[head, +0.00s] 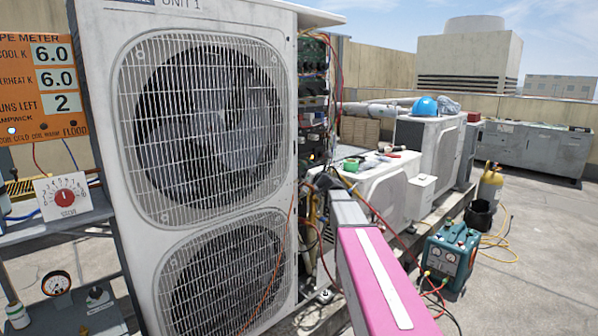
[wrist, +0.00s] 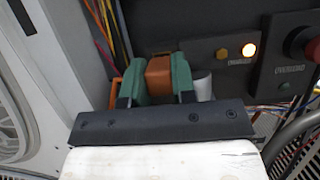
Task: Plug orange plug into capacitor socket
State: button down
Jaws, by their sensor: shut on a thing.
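The orange plug (wrist: 160,76) is between the green fingers of my gripper (wrist: 160,80) in the wrist view, and the gripper is shut on it. The plug is in front of a dark panel inside the open side of the condenser unit. Another orange piece (wrist: 117,90) shows left of the left finger; I cannot tell whether it belongs to the plug. A white rounded part (wrist: 202,86) is just right of the right finger. I cannot make out the capacitor socket, nor whether the plug touches anything. In the head view my arm hides most of the gripper area.
Loose coloured wires (wrist: 103,35) hang at upper left. The large condenser unit (head: 100,90) stands left; a teal machine (head: 449,256) is on the floor.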

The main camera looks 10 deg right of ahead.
jog(key=shift+w+a, duration=0.5)
jog(key=shift+w, duration=0.2)
dwell(0.7)
jog(key=c, duration=0.9)
grip_release()
jog(key=shift+o, duration=0.2)
jog(key=shift+s, duration=0.1)
jog(key=v, duration=1)
jog(key=s+a+f+n+g+h, duration=0.2)
jog(key=s+a+f+n+g, duration=0.35)
jog(key=s+f+n, duration=0.45)
jog(key=s+a+f+n+g+h, duration=0.1)
jog(key=s+a+f+n+g, duration=0.5)
jog(key=f, duration=0.6)
jog(key=s+d+f+n+g+h, duration=0.3)
jog(key=s+d+f+n+h, duration=0.1)
jog(key=s, duration=0.4)
jog(key=s+d+f+n+g+h, duration=0.3)
jog(key=s+f+n+h, duration=0.3)
jog(key=s+f+n, duration=0.2)
jog(key=shift+s+d+n+g, duration=0.2)
jog(key=shift+d+n+g, duration=0.2)
jog(key=shift+d, duration=0.15)
